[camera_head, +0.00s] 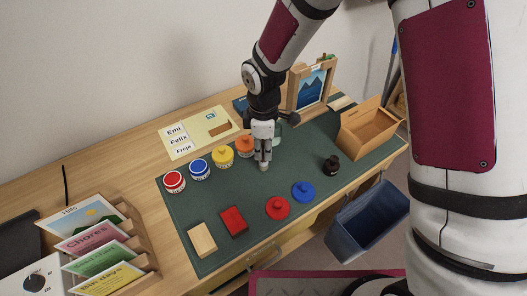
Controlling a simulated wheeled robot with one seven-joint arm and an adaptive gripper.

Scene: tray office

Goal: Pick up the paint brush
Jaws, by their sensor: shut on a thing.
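My gripper (263,166) points straight down over the middle of the green mat (285,180), with its tips low, close to the mat. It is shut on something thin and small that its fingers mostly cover. I take this to be the paint brush, since no brush shows anywhere else, but its shape cannot be made out. A pale green cup (278,133) stands just behind my gripper, partly hidden by it.
Red (174,182), blue (200,169), yellow (222,156) and orange (244,146) paint jars stand left of my gripper. Red (278,207) and blue (303,191) knobbed discs lie in front. A wooden box (368,130) and small easel (312,88) stand right. A blue bin (368,222) is below.

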